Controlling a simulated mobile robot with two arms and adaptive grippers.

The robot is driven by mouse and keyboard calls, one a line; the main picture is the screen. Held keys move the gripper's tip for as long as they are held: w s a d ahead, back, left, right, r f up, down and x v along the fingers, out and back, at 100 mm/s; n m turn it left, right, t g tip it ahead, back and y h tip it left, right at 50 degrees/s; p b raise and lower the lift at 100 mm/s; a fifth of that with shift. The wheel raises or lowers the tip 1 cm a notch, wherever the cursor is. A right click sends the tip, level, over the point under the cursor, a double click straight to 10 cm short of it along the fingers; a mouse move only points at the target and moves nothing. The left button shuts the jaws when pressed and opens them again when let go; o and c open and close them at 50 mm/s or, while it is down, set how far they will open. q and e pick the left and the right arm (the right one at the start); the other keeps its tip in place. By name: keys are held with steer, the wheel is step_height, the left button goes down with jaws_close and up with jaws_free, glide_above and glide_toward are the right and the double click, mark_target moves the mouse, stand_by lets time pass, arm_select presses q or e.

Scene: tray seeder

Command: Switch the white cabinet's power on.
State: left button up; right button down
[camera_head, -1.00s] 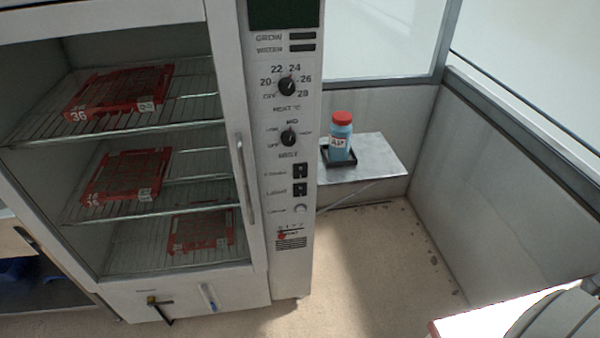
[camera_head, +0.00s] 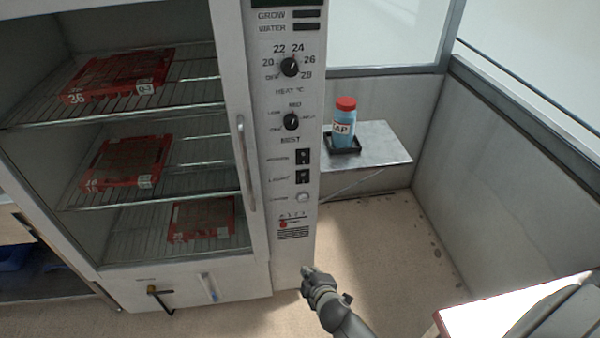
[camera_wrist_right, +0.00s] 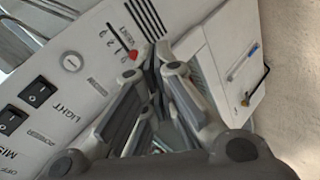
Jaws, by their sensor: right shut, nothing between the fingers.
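The white cabinet (camera_head: 290,260) has a control panel on its right front post. Two black rocker switches sit there: an upper switch (camera_head: 303,157) with a blurred label and a lower one (camera_head: 302,176) marked LIGHT. A round pale button (camera_head: 303,197) is below them. The rockers also show at the left of the right wrist view, the LIGHT switch (camera_wrist_right: 38,92) nearer the button (camera_wrist_right: 72,62). My right gripper (camera_head: 307,270) is shut and empty, low before the post, below the switches. Its fingers (camera_wrist_right: 154,72) show beside the panel's vents. My left gripper is not in view.
Above the switches are the heat dial (camera_head: 289,67) and mist dial (camera_head: 291,121). A long door handle (camera_head: 246,165) stands left of the panel. A blue bottle with a red cap (camera_head: 344,122) stands on a side shelf (camera_head: 385,150).

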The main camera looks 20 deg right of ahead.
mark_target(299, 164)
steer(key=w+d+r+n+t+h, duration=0.1)
steer(key=w+r+t, duration=0.1)
steer(key=r, duration=0.9)
steer(key=w+d+r+n+t+h+b, duration=0.1)
steer(key=w+r, duration=0.4)
steer(key=r, duration=0.7)
steer(key=shift+d+n+t, duration=0.2)
steer(key=shift+n+t, duration=0.3)
steer(key=shift+t, duration=0.6)
steer(key=shift+w, duration=0.1)
steer(key=x, duration=1.4)
steer(key=shift+d+p, duration=0.2)
steer(key=shift+p, duration=0.1)
